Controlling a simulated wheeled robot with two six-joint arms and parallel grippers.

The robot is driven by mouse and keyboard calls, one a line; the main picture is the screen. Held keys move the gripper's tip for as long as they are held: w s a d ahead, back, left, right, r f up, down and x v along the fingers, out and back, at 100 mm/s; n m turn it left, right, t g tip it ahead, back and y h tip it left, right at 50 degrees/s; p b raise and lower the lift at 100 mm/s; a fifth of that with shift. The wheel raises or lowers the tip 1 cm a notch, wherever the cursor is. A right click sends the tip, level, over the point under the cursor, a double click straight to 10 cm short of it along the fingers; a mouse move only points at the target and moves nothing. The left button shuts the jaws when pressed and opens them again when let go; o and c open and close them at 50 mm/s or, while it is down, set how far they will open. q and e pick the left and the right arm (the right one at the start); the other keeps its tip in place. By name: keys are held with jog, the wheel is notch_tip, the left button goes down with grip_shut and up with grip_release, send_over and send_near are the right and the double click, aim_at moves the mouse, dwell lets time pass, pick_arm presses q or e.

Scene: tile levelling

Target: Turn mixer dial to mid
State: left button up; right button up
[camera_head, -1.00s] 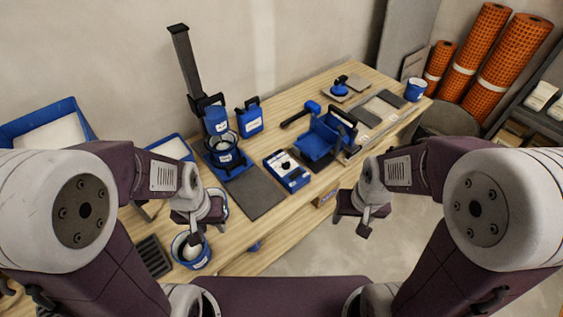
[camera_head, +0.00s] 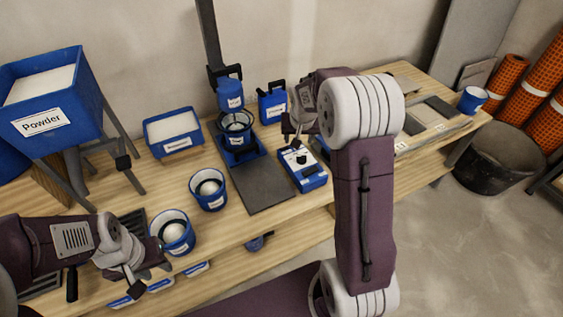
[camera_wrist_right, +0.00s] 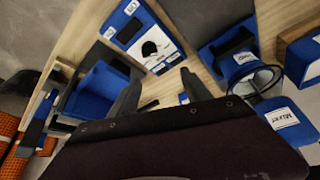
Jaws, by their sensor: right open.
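The mixer control box (camera_head: 307,177) is blue with a white top and a black round dial (camera_head: 301,158). In the right wrist view the dial (camera_wrist_right: 150,48) shows clearly on the box's white face (camera_wrist_right: 135,32). My right gripper (camera_wrist_right: 160,84) is open and empty, its two fingers pointing toward the box and apart from the dial. In the head view the right gripper (camera_head: 299,138) hangs just above the box, partly hidden by its own arm. My left gripper (camera_head: 138,280) is low at the left, by a blue bucket (camera_head: 172,232); its jaw opening is unclear.
The mixer stand (camera_head: 236,130) with its bucket is left of the box, with a dark mat (camera_head: 262,188) in front. A blue canister (camera_head: 272,104) stands behind. A powder bin (camera_head: 45,95) and a blue tray (camera_head: 174,131) are at the left. My right arm hides bench items.

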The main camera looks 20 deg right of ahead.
aim_at(302, 156)
jog(key=b+x, duration=0.1)
jog(key=x, duration=0.3)
jog(key=s+b+x, duration=0.1)
jog(key=x, duration=0.3)
jog(key=s+d+b+x, duration=0.1)
jog(key=x, duration=0.3)
jog(key=shift+s+d+f, duration=0.1)
jog(key=shift+s+f, duration=0.05)
jog(key=shift+f, duration=0.35)
pick_arm(q)
notch_tip(302, 156, down, 4)
jog(key=shift+f, duration=0.2)
pick_arm(e)
grip_shut()
